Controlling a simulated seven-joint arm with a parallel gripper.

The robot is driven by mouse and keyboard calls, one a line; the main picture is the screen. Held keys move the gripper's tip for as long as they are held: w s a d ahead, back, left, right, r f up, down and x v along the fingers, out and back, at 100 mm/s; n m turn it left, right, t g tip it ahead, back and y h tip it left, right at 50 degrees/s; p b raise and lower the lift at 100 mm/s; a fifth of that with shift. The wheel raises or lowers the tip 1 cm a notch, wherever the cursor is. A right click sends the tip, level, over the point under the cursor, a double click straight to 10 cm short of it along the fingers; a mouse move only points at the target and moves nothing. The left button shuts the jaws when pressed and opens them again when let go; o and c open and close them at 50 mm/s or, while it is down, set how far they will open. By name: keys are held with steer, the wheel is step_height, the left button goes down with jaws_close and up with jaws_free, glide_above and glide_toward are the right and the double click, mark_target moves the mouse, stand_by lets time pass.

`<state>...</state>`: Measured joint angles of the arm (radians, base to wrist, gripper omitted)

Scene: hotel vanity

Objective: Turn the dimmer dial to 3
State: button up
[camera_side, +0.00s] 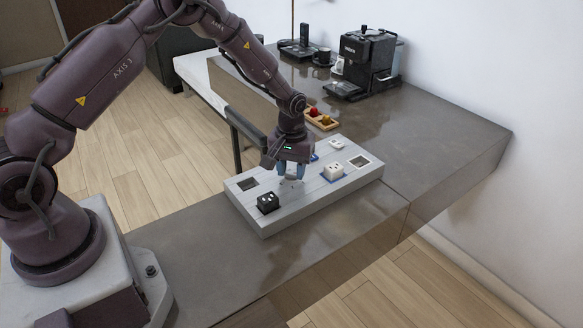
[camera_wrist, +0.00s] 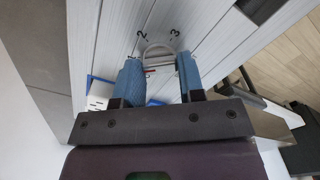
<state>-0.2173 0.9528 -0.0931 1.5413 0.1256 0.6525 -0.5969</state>
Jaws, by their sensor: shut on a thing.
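The dimmer dial (camera_wrist: 158,52) is a pale, rounded knob on the grey-white panel (camera_side: 262,222). In the wrist view it sits between the two blue fingers of my gripper (camera_wrist: 159,62), which is shut on it. The printed numbers 2 (camera_wrist: 142,34) and 3 (camera_wrist: 175,32) show just beyond the dial, 2 to the left and 3 to the right. A small red mark shows beside the left finger; I cannot tell which number the dial points at. In the side view my gripper (camera_side: 291,178) points down onto the panel and hides most of the dial.
On the panel are a black block (camera_side: 267,203), a white block (camera_side: 333,173), a small white switch (camera_side: 337,144) and square recesses (camera_side: 247,184). A wooden tray (camera_side: 322,122) with red and yellow things and a black coffee machine (camera_side: 368,62) stand behind. The counter right of the panel is clear.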

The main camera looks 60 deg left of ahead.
mark_target(292, 173)
steer(key=m, duration=0.6)
steer(key=shift+m, duration=0.3)
steer(key=m, duration=1.2)
steer(key=shift+m, duration=0.3)
steer(key=m, duration=0.6)
steer(key=shift+m, duration=0.3)
steer(key=o, duration=0.9)
steer(key=shift+o, duration=0.2)
step_height(292, 173, up, 13)
